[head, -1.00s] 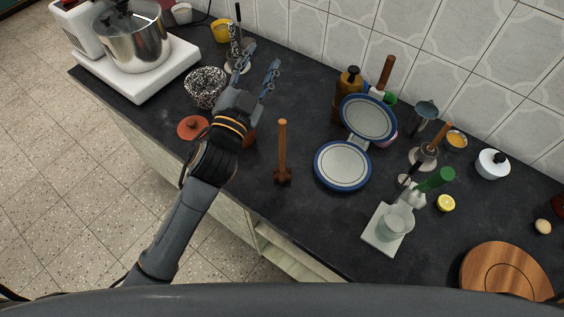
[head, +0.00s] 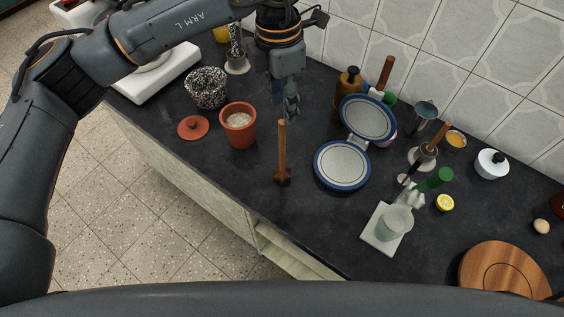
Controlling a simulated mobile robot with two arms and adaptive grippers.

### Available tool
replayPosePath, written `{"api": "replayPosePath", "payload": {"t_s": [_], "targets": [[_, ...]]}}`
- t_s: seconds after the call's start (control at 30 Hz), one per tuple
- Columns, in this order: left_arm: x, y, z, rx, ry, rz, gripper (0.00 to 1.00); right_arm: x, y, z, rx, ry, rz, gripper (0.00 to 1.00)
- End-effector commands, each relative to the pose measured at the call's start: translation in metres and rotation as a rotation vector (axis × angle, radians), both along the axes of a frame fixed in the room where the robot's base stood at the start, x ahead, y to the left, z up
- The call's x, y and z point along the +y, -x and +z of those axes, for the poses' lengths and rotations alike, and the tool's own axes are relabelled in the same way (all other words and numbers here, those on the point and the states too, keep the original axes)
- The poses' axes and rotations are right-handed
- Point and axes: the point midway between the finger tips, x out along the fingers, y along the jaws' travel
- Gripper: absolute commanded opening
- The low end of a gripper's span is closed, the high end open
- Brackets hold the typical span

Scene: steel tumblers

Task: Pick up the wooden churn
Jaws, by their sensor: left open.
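The wooden churn (head: 282,155) stands upright on the dark counter in the head view, with a pale, slim handle on top and a darker, lobed head at the bottom. My left gripper (head: 286,106) points down at the top of the handle, its fingertips close to the handle's tip. It is open and does not hold the churn. Whether the fingers touch the handle I cannot tell. My right gripper is out of view.
A terracotta pot (head: 238,128) and its lid (head: 193,127) are left of the churn. An open blue-rimmed round appliance (head: 342,165) is close on its right. A glass on a white scale (head: 383,236) stands further right. The counter around the churn's base is clear.

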Motion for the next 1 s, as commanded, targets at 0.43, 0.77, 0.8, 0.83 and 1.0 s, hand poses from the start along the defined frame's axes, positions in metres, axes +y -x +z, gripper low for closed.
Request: {"api": "replayPosePath", "payload": {"t_s": [0.43, 0.77, 0.8, 0.83, 1.0], "targets": [[0.011, -0.006, -0.064, -0.019, -0.052, 0.013, 0.42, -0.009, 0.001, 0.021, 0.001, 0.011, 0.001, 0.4], [0.007, -0.007, -0.091, -0.019, -0.05, 0.011, 0.42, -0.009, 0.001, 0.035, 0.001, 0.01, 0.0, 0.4], [0.005, -0.007, -0.097, -0.018, -0.05, 0.011, 0.42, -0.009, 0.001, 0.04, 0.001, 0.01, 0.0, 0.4], [0.004, -0.008, -0.101, -0.018, -0.051, 0.012, 0.42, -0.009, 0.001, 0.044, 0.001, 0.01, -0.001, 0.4], [0.002, -0.01, -0.126, -0.02, -0.049, 0.012, 0.42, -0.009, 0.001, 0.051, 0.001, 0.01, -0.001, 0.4]]}}
